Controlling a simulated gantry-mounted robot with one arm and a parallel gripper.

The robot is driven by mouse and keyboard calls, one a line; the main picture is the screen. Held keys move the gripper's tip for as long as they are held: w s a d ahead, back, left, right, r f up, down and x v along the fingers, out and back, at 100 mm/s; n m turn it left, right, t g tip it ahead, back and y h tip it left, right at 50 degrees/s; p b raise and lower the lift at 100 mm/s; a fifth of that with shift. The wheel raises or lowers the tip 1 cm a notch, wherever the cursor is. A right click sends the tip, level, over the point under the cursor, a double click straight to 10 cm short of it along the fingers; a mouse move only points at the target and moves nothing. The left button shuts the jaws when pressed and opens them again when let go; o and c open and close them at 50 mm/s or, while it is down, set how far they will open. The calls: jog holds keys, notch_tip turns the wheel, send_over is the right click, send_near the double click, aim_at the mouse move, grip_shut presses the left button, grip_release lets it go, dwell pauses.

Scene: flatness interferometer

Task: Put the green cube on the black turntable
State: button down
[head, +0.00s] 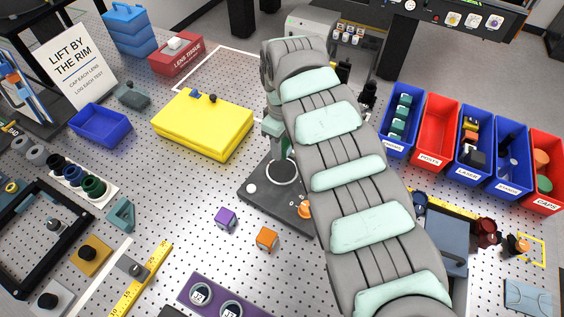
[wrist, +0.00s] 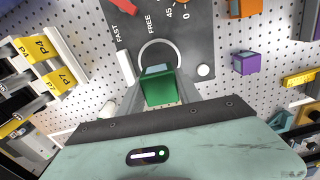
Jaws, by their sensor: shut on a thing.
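The green cube (wrist: 158,88) is between the fingers of my gripper (wrist: 159,97), which is shut on it, in the wrist view. In the head view my arm hides most of the gripper and cube. Below is a dark plate (head: 258,190) with a white ring (head: 283,173), which I take as the black turntable; the plate (wrist: 190,45) and ring (wrist: 160,42) also show in the wrist view. The cube overlaps the near part of the ring there. I cannot tell whether it touches the surface.
An orange knob (head: 305,209) stands on the plate's right corner. A purple cube (head: 226,218) and an orange cube (head: 266,238) lie in front of the plate. A yellow case (head: 203,125) is at left. Open bins, including a red bin (head: 434,132), stand at right.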

aim_at(282, 170)
notch_tip(282, 170, down, 8)
jog(key=shift+w+f, duration=0.1)
jog(key=shift+f, duration=0.15)
jog(key=shift+f, duration=0.15)
jog(key=c, duration=0.8)
grip_release()
jog(key=shift+c, duration=0.2)
notch_tip(282, 170, up, 12)
jog(key=shift+r, duration=0.15)
